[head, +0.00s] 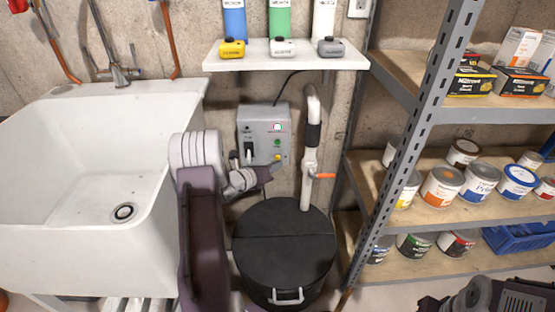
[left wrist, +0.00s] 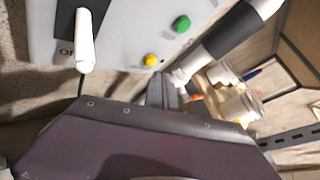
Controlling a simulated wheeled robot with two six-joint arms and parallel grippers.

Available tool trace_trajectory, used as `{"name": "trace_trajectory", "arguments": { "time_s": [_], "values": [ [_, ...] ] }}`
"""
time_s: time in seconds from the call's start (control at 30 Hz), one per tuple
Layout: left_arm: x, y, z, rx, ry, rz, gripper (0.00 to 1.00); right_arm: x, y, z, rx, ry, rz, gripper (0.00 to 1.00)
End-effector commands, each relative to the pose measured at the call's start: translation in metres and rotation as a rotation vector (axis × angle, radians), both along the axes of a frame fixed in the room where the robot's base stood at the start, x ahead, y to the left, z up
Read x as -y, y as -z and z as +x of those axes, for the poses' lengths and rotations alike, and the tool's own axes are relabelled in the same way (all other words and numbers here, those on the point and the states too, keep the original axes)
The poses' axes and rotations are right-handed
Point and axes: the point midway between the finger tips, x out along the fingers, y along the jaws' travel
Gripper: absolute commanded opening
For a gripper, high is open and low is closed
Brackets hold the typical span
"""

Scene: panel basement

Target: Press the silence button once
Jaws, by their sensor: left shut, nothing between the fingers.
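A grey control box (head: 255,122) hangs on the wall above the black lidded pit. In the left wrist view the green button (left wrist: 182,24), yellow button (left wrist: 150,60) and white lever (left wrist: 85,40) show close up. My left gripper (head: 277,167) is shut and empty, just below the yellow button; I cannot tell whether it touches the box.
A white sink (head: 60,240) stands left and a metal shelf rack (head: 405,150) with cans stands right. A white pipe (head: 309,175) with an orange handle rises beside the box from the black lid (head: 285,245). A small shelf (head: 285,62) hangs above.

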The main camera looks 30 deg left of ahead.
Motion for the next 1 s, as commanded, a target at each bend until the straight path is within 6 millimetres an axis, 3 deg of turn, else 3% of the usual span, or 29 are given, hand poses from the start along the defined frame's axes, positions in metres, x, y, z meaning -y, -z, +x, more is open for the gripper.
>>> {"name": "trace_trajectory", "arguments": {
  "time_s": [1.0],
  "values": [
    [-0.0044,-0.0001,0.0073,0.0,0.0,0.0,0.0,0.0,-0.001,0.0,0.0,0.0,0.0,0.36]
  ]
}}
